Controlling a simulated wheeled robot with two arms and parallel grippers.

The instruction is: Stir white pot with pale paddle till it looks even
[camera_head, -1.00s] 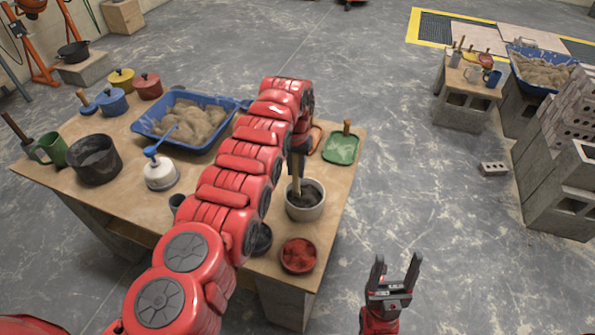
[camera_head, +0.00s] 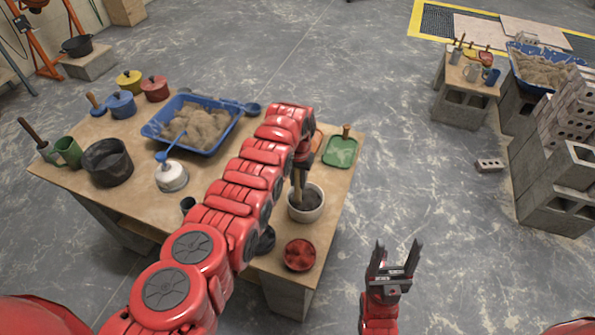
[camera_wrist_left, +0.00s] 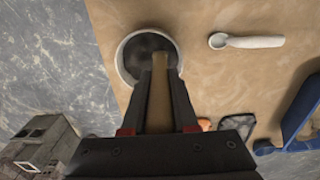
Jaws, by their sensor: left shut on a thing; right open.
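The white pot (camera_head: 307,207) stands on the wooden table near its right edge, with dark grey mix (camera_head: 309,200) inside. My left gripper (camera_head: 301,160) is above the pot, shut on the pale paddle (camera_head: 296,186). The paddle reaches down into the pot, and its lower end is hidden in the mix. In the left wrist view the pot rim (camera_wrist_left: 122,68) surrounds dark mix, and the paddle (camera_wrist_left: 159,98) lies between the fingers. My right gripper (camera_head: 396,262) is open and empty, off the table to the right, over the floor.
Blocks (camera_head: 555,190) stand right.

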